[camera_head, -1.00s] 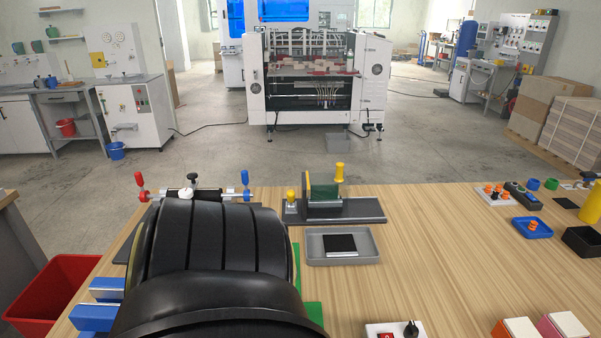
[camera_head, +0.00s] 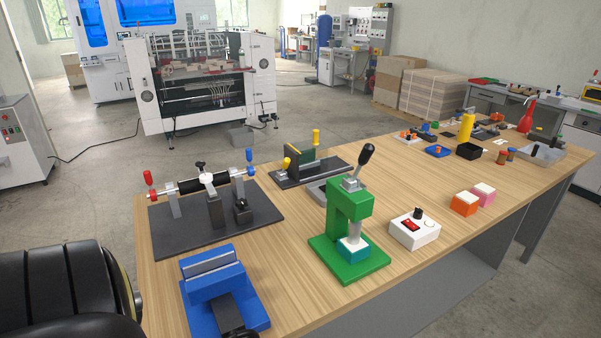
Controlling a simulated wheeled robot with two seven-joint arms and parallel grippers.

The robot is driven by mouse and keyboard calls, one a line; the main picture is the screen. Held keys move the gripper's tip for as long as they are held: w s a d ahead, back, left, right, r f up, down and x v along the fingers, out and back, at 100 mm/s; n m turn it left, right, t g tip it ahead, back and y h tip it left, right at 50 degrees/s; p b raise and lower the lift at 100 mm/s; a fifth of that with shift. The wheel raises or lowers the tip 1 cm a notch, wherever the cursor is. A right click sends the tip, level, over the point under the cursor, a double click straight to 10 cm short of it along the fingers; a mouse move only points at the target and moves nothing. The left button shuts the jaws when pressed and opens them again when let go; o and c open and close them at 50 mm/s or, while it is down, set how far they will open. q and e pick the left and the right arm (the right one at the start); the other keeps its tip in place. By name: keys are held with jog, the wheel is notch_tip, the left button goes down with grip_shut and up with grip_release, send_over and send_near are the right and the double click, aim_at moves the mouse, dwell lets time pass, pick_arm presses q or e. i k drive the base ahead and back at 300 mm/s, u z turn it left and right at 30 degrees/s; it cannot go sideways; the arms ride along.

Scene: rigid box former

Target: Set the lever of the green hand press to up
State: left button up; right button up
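The green hand press (camera_head: 340,216) stands on the wooden table, right of centre in the head view. Its lever (camera_head: 366,154) has a black knob and rises from the top of the press, pointing up and tilted to the right. A teal block with a white top (camera_head: 352,248) sits on the press base under the ram. Neither gripper is in view. Only a black arm part of mine shows at the lower left, well apart from the press.
A blue vise (camera_head: 218,287) stands left of the press, with a roller stand on a dark plate (camera_head: 265,212) behind it. Bare table lies between vise and press.

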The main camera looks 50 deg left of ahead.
aim_at(368, 149)
jog(key=k, duration=0.3)
jog(key=u, duration=1.05)
jog(key=i, duration=0.5)
jog(key=z, duration=0.3)
jog(key=k, duration=0.6)
jog(key=u, duration=1.05)
jog(key=i, duration=0.5)
